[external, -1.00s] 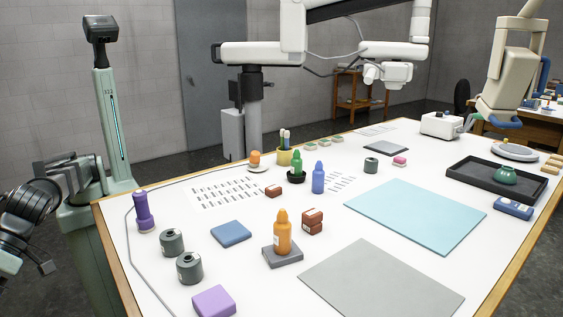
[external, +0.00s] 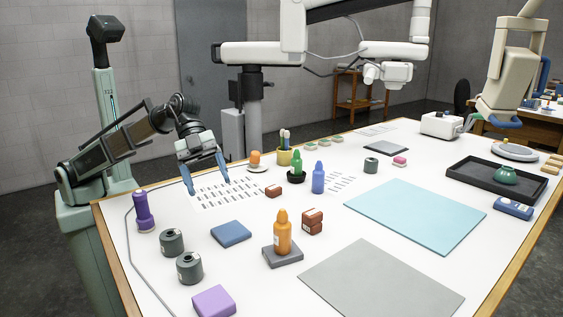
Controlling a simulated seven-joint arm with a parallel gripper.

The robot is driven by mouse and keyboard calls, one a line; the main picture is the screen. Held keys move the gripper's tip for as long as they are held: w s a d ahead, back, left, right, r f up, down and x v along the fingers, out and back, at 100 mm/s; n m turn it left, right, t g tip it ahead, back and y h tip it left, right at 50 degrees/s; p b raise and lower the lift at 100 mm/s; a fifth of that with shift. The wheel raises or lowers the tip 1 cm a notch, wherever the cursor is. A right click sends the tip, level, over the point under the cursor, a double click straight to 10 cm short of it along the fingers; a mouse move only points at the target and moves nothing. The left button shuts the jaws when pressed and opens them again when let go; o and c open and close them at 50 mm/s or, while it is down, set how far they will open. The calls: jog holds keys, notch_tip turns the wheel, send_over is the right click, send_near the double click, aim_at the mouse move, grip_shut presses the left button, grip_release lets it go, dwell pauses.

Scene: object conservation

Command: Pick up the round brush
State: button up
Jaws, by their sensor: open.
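A yellow cup (external: 284,158) stands near the back edge of the table with brush-like sticks (external: 285,137) upright in it. Their lower ends are hidden inside the cup, and they are too small to tell which is the round brush. My gripper (external: 209,187) has two blue fingers spread wide apart with nothing between them. It is above the left back part of the table, over the printed sheet, left of the cup and apart from it.
An orange item on a white saucer (external: 257,168) stands between my gripper and the cup. A green bottle (external: 297,162) and a blue bottle (external: 318,178) stand close beside the cup. A purple bottle (external: 142,210) stands at the left edge. The pale blue mat (external: 415,215) is clear.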

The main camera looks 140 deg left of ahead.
jog(key=s+a+f+n+g+y, duration=0.1)
jog(key=s+a+n+y, duration=0.15)
jog(key=s+a, duration=0.75)
jog(key=n+g+y, duration=0.3)
jog(key=n+g, duration=0.3)
jog(key=n, duration=0.4)
send_near(253, 152)
jog(key=shift+x, duration=6.05)
jog(key=shift+s, duration=0.15)
